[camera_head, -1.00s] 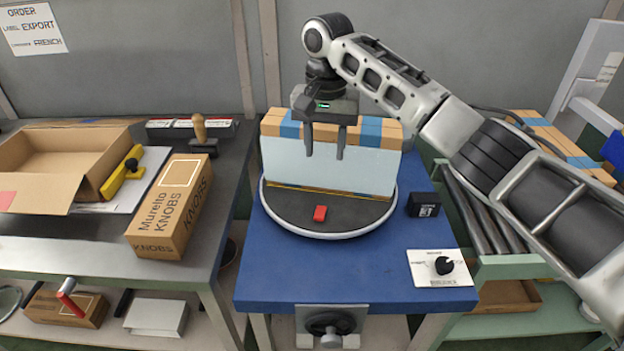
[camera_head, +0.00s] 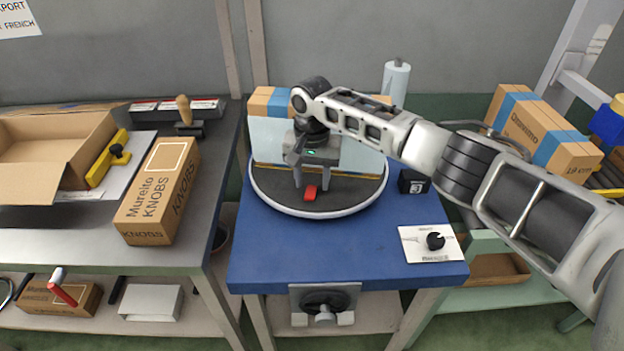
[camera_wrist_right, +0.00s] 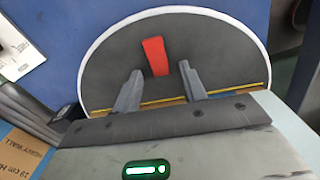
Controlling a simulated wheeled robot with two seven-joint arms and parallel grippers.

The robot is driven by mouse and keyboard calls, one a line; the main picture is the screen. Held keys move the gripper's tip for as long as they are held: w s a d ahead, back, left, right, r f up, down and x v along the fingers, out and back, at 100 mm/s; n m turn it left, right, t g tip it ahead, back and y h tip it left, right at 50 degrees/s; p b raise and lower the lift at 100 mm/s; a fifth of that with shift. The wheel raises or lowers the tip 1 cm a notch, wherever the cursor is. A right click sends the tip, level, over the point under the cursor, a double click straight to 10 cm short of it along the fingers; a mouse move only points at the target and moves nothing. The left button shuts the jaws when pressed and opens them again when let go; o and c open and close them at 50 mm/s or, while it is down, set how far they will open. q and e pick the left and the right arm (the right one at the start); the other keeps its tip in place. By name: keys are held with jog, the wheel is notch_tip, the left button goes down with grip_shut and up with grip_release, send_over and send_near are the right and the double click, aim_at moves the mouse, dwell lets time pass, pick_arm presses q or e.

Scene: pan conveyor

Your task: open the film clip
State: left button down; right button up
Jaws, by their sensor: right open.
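The small red clip (camera_head: 310,194) lies on the dark round turntable (camera_head: 345,203), in front of a carton with blue tape and a pale front face (camera_head: 268,140). My right gripper (camera_head: 312,187) is open and points down just behind and above the clip. In the right wrist view the red clip (camera_wrist_right: 155,57) appears just beyond the two open fingertips (camera_wrist_right: 160,80), between their lines, with nothing held. I cannot tell the exact height gap. My left gripper is not in view.
The turntable sits on a blue table (camera_head: 300,253) with a black numbered block (camera_head: 412,182) and a knob panel (camera_head: 431,243) on the right. A Muretto Knobs box (camera_head: 150,205) and an open carton (camera_head: 40,150) stand on the left bench. A film roll (camera_head: 395,82) stands behind.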

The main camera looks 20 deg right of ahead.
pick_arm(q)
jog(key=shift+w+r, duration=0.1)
pick_arm(e)
jog(key=shift+f, duration=0.4)
